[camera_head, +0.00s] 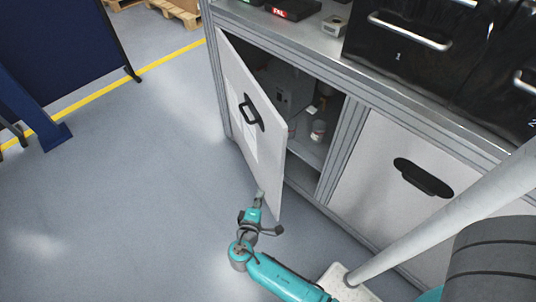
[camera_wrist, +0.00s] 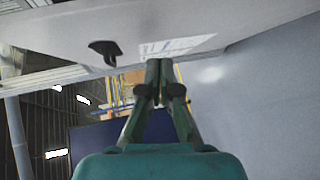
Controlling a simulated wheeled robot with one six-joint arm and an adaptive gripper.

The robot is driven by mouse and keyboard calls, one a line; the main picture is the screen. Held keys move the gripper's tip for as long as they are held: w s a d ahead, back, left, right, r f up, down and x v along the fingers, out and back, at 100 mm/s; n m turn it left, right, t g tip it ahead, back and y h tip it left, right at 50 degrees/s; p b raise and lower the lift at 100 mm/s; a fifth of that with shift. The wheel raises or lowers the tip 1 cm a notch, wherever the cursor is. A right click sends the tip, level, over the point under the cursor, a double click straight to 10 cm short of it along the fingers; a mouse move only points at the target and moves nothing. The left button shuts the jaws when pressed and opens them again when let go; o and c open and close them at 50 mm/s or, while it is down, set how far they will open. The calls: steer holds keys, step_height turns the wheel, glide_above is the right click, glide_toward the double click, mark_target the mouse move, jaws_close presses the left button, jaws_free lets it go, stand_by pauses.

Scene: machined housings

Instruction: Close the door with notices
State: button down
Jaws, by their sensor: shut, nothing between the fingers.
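The door with notices (camera_head: 257,145) is a pale cabinet door, hinged at its left edge and standing partly open. It has a black handle (camera_head: 250,112) and white paper notices (camera_head: 248,135) on its outer face. In the wrist view the door (camera_wrist: 200,18) spans the top, with its handle (camera_wrist: 105,50) and the notices (camera_wrist: 175,45) beside my gripper. My gripper (camera_head: 259,197) is shut and empty, close to the lower outer face of the door near its free edge; I cannot tell whether it touches. Its fingertips (camera_wrist: 159,64) are together in the wrist view.
The open cabinet (camera_head: 305,110) holds several small items inside. A second, shut door (camera_head: 390,180) with a black handle is to the right. Black drawers (camera_head: 410,45) stand on the worktop. A blue partition (camera_head: 60,45) is at the left; the grey floor between is clear.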

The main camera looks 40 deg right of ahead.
steer(key=w+r+m+h, duration=0.1)
steer(key=w+r+h, duration=0.2)
steer(key=w+r, duration=0.25)
glide_toward(272, 146)
steer(key=w+d, duration=0.1)
steer(key=w, duration=0.3)
steer(key=d, duration=0.3)
steer(key=shift+s+d+f+g, duration=0.25)
steer(key=shift+g, duration=0.15)
steer(key=shift+s+d, duration=0.15)
steer(key=shift+d, duration=0.3)
